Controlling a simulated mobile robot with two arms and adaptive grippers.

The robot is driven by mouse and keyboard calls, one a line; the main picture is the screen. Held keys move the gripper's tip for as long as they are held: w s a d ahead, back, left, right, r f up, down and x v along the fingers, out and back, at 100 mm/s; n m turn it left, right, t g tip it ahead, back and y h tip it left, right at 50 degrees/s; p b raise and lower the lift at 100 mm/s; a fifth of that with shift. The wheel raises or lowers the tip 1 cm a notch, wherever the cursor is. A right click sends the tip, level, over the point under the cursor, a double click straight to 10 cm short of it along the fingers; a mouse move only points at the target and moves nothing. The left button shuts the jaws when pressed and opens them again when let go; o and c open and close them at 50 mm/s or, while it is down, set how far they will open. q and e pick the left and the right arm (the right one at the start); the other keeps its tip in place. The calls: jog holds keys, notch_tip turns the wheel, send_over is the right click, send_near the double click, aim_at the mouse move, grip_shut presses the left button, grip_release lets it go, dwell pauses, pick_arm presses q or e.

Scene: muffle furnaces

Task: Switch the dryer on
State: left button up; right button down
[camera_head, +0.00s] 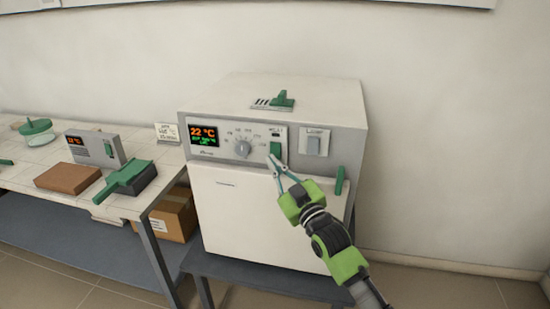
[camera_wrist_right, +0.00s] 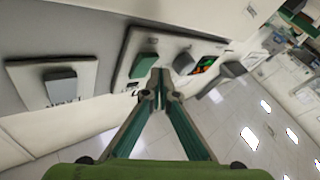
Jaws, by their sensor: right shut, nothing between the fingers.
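The dryer (camera_head: 235,215) is a white box with a control panel on its upper front. Its display (camera_head: 203,135) is lit and reads 22 °C. A green rocker switch (camera_head: 276,149) sits on the panel, right of a round knob (camera_head: 242,148). My right gripper (camera_head: 272,158) is shut and empty, its tips at the lower edge of the green switch. In the right wrist view the shut tips (camera_wrist_right: 160,78) are close beside the green switch (camera_wrist_right: 144,66); whether they touch cannot be told. My left gripper is not in view.
A grey switch (camera_head: 316,143) on a plate is right of the green one. A green door handle (camera_head: 339,180) is below it. A tiled bench (camera_head: 60,200) at left holds a small grey device (camera_head: 95,148), a brown block (camera_head: 67,178) and a green-handled tool (camera_head: 123,178).

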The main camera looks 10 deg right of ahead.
jog(key=shift+w+d, duration=0.15)
jog(key=shift+w, duration=0.2)
jog(key=shift+w+d, duration=0.1)
jog(key=shift+w, duration=0.2)
dwell(0.7)
jog(key=shift+s+a+p, duration=0.25)
jog(key=shift+s+p, duration=0.2)
jog(key=shift+s, duration=0.3)
jog(key=s+p, duration=0.1)
jog(key=s+a+p, duration=0.1)
jog(key=s, duration=0.1)
jog(key=s+a+p, duration=0.1)
jog(key=shift+s+r, duration=0.3)
jog(key=shift+r, duration=0.05)
